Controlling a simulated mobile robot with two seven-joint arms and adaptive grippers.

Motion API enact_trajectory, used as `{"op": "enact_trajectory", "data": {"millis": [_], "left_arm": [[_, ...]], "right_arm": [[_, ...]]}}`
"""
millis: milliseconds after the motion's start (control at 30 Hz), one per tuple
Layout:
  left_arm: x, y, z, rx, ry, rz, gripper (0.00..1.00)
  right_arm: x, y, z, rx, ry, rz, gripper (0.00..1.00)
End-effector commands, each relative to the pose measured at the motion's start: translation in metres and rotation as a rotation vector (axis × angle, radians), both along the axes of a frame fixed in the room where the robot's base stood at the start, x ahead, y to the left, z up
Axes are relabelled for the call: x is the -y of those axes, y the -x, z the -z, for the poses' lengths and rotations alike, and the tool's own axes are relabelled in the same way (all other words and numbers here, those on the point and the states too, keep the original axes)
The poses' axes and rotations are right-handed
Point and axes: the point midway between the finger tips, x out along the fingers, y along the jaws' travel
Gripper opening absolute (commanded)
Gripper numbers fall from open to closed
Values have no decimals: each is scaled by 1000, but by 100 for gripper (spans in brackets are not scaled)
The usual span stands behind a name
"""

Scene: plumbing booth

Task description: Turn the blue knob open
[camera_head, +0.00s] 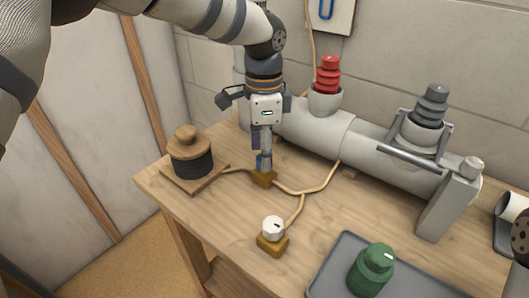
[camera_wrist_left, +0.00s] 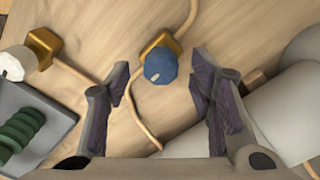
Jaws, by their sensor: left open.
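The blue knob (camera_wrist_left: 161,67) sits on a small brass valve body (camera_wrist_left: 158,42) on the wooden bench. In the head view the knob (camera_head: 259,162) is mostly hidden behind my left gripper (camera_head: 262,160), above its brass base (camera_head: 264,179). My left gripper points down over it from above. In the left wrist view its two fingers are apart, and the knob shows between and just beyond the fingertips (camera_wrist_left: 160,75). No contact with the knob can be made out. My right gripper is not clearly seen; only a dark rounded part shows at the right edge of the head view.
A white knob (camera_head: 273,226) on another brass valve stands in front. A dark spool (camera_head: 191,155) is at left. A large grey pipe (camera_head: 310,128) with red (camera_head: 328,76) and grey (camera_head: 432,105) fittings runs behind. A green fitting (camera_head: 372,270) sits on a grey tray (camera_head: 328,268). Thin tubing crosses the bench.

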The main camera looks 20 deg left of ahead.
Motion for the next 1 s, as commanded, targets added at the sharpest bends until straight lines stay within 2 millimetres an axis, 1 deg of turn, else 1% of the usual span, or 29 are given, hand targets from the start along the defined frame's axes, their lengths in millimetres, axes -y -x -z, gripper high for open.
{"op": "enact_trajectory", "data": {"millis": [33,133,367,400,567,600,833,1000], "left_arm": [[0,0,6,0,1,-1,49],[0,0,13,0,1,-2,49],[0,0,15,3,1,-2,49],[0,0,15,3,1,-1,47],[0,0,15,2,1,-1,11],[0,0,15,2,1,-1,2],[0,0,14,3,1,-10,1],[0,-1,13,5,0,-61,1]], "right_arm": [[0,0,0,0,0,0,40],[0,0,0,0,0,0,40],[0,0,0,1,0,0,40],[0,0,0,1,0,0,40],[0,0,0,0,0,0,40],[0,0,0,0,0,0,40],[0,-1,-1,2,0,0,40],[0,-4,-4,12,0,0,40]]}}
